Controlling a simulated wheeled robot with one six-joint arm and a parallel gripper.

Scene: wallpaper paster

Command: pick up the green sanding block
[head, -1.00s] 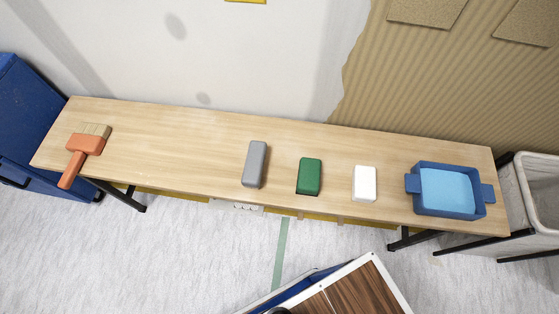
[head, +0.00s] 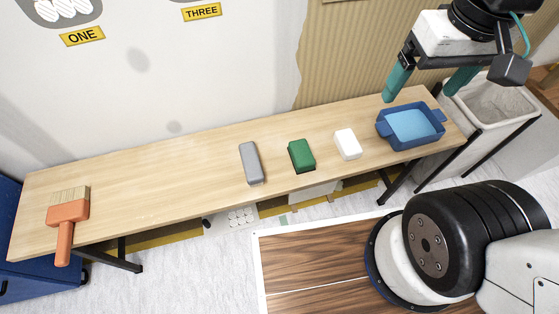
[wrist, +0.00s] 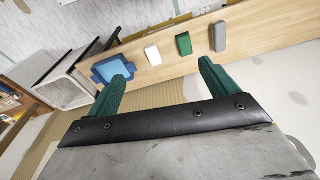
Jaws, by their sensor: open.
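The green sanding block (head: 301,155) lies on the wooden table, between a grey block (head: 251,163) on its left and a white block (head: 347,144) on its right. It also shows in the wrist view (wrist: 184,44), in front of my gripper and between the lines of its fingers. My gripper (head: 424,85) has teal fingers and is open and empty. It is raised above the table's right end, near the blue tray and well away from the green block. Both fingers show in the wrist view (wrist: 162,73).
A blue tray (head: 383,129) with light blue contents stands at the table's (head: 150,175) right end. An orange brush (head: 67,213) lies at the left end. A grey bin (head: 474,105) stands beyond the right end. The table's left middle is clear.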

